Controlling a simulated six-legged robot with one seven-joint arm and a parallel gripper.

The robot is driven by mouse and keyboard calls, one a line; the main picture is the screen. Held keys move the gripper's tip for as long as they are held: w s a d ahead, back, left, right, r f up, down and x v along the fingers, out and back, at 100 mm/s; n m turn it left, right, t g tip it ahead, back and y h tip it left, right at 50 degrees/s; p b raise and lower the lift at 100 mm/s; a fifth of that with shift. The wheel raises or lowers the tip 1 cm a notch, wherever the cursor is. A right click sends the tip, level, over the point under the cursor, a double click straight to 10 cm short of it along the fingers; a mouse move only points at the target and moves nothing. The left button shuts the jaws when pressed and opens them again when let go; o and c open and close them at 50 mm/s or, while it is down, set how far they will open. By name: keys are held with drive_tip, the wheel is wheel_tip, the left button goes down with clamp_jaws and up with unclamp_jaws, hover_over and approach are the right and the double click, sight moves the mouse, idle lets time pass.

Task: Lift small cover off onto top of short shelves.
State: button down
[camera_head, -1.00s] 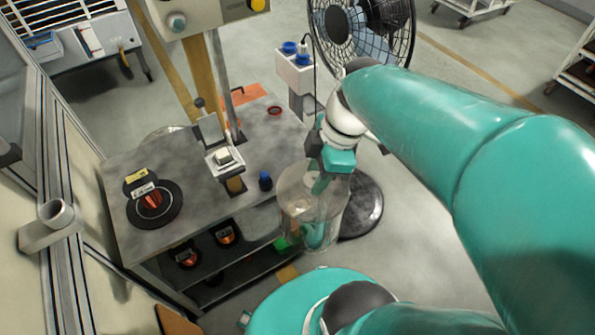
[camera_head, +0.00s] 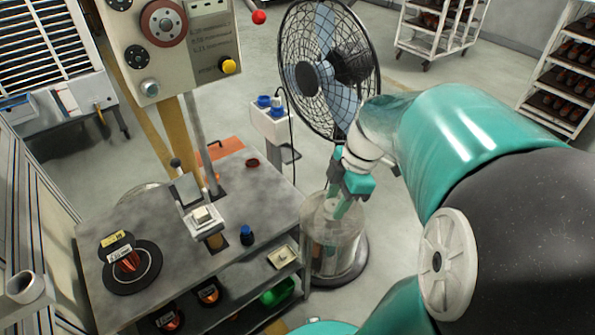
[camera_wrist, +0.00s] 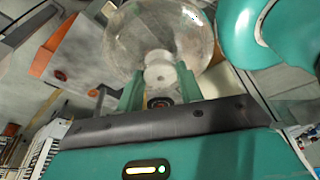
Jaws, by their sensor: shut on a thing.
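The small cover (camera_head: 318,222) is a clear, see-through round jar shape. It hangs below my gripper (camera_head: 345,200), just right of the grey table's corner and in front of the fan's dark base. My gripper is shut on its top. White wheeled shelves (camera_head: 416,36) stand at the back, and a taller-looking rack (camera_head: 541,88) stands at the right edge; I cannot tell which are the short shelves.
The grey table (camera_head: 130,220) holds a press-like device (camera_head: 202,220), coil spools (camera_head: 128,262) and a dark blue bottle (camera_head: 246,235). A green bin (camera_head: 279,292) sits on its lower shelf. A large fan (camera_head: 325,70) stands behind my gripper.

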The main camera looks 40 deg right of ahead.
drive_tip(key=w+f, duration=0.2)
drive_tip(key=w, duration=1.3)
drive_tip(key=w+a+f, duration=0.1)
drive_tip(key=w, duration=1.4)
drive_tip(key=shift+f, duration=0.4)
drive_tip(key=shift+f, duration=0.15)
drive_tip(key=shift+f, duration=1.8)
drive_tip(key=c, duration=0.8)
unclamp_jaws()
drive_tip(key=shift+c, duration=0.2)
drive_tip(key=shift+r, duration=0.1)
drive_tip(key=v, duration=1.3)
drive_tip(key=shift+r, duration=0.35)
